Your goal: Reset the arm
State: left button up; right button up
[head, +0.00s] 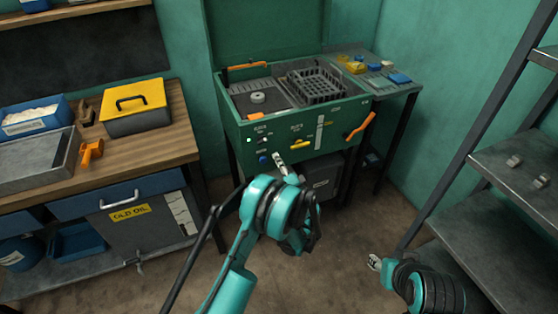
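My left arm comes up from the bottom middle of the head view and bends in front of the green parts-washer-like cabinet (237,128). Part of my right arm shows at the lower right, in front of the metal shelf.
The cabinet has a black basket (316,88), a yellow handle (300,144) and an orange lever (361,127). A wooden workbench (178,135) with a yellow-lidded box (135,94) stands left. A metal shelf (515,160) stands right. Brown floor (345,235) is open between.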

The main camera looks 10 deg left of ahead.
pick_arm(q)
jog(key=s+a+r+n+g+h, duration=0.35)
jog(key=s+a+r+g, duration=0.35)
jog(key=s+r, duration=0.55)
jog(key=s+d+n+h, duration=0.2)
jog(key=s+h, duration=0.1)
jog(key=s, duration=1)
jog(key=s+d+f+n+h, duration=0.1)
jog(key=s+d+n+h, duration=0.1)
jog(key=s, duration=1.1)
jog(key=shift+d+g+h, duration=0.4)
jog(key=shift+h, duration=0.35)
jog(key=shift+f, duration=0.15)
